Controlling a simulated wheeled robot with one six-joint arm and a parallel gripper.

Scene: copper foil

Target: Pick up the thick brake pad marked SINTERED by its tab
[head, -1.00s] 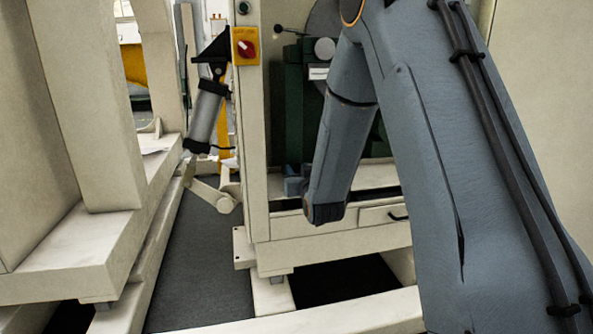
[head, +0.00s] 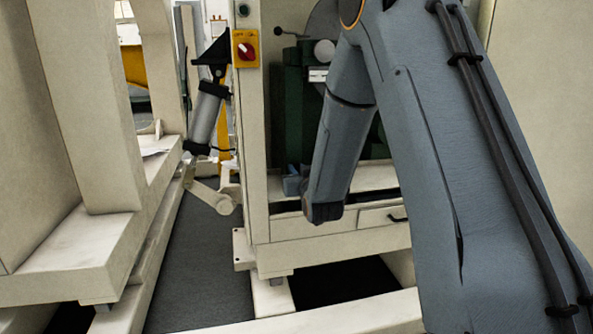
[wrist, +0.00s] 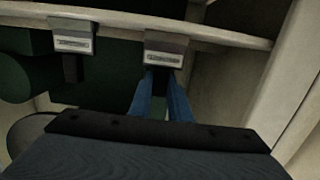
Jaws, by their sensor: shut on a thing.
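In the wrist view, two grey brake pads with pale labels hang under a beige ledge, each with a dark tab pointing down the picture. My gripper (wrist: 163,82) has its blue fingers closed together on the dark tab of the right pad (wrist: 166,50). The left pad (wrist: 73,38) stands apart from my fingers, its own tab (wrist: 70,68) free. The label print is too small to read, so I cannot tell which is SINTERED.
The beige ledge (wrist: 230,34) runs just beyond both pads. A pale upright post (wrist: 295,95) stands on the right, and dark green machine parts (wrist: 95,85) lie on the left.

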